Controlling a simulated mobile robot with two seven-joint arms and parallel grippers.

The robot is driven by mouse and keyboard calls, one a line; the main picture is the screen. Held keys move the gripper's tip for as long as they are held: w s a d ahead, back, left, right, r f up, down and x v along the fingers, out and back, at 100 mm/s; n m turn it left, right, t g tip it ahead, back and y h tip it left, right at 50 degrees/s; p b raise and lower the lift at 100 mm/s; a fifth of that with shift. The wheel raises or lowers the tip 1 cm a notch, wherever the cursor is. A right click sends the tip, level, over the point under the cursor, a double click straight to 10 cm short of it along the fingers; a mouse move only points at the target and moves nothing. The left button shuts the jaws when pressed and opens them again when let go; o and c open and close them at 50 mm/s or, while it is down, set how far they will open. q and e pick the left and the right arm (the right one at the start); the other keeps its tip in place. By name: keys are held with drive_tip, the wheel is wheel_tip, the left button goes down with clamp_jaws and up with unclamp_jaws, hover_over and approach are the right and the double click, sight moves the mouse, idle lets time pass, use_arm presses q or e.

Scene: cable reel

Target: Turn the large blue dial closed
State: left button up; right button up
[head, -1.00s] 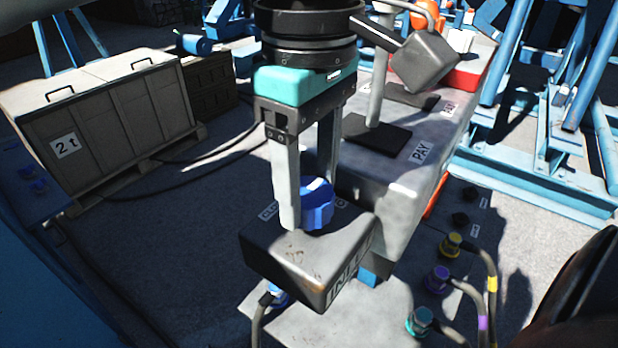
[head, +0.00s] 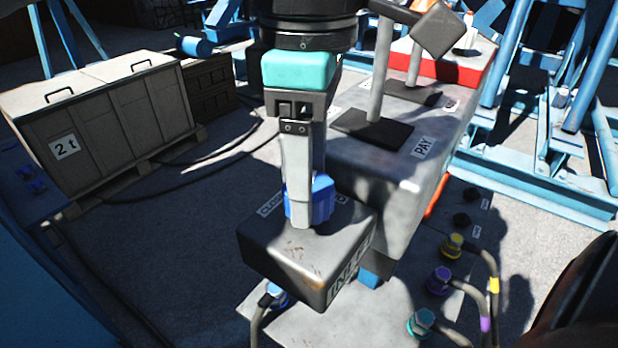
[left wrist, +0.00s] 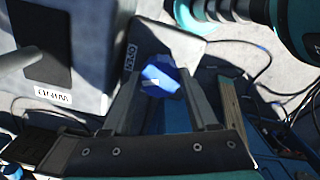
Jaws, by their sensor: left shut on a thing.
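The large blue dial (head: 323,200) stands on top of a grey box (head: 300,262) with a worn, dark-edged lid and an "INL…" label on its side. My left gripper (head: 308,208) comes down from above and is shut on the dial, one finger in front and the other largely hidden behind it. A "CLOS…" label (head: 271,205) shows left of the dial, partly covered. In the left wrist view the dial (left wrist: 160,77) sits between the two fingers. My right gripper is not seen.
Behind the box is a grey console (head: 385,170) with levers and a "PAY" label. Several coloured cable plugs (head: 438,280) are at lower right. A crate marked "2t" (head: 100,110) stands at left. Cables cross the open floor between them.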

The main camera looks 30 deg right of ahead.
use_arm(q)
drive_tip(key=n+b, duration=0.1)
drive_tip(key=n, duration=0.6)
drive_tip(key=shift+b, duration=0.4)
drive_tip(key=n+b, duration=0.1)
drive_tip(key=n, duration=0.5)
drive_tip(key=shift+r+n, duration=0.1)
drive_tip(key=shift+n, duration=0.3)
drive_tip(key=o, duration=1.4)
drive_tip(key=shift+c, duration=0.2)
wheel_tip(320, 180, up, 15)
drive_tip(key=p, duration=0.4)
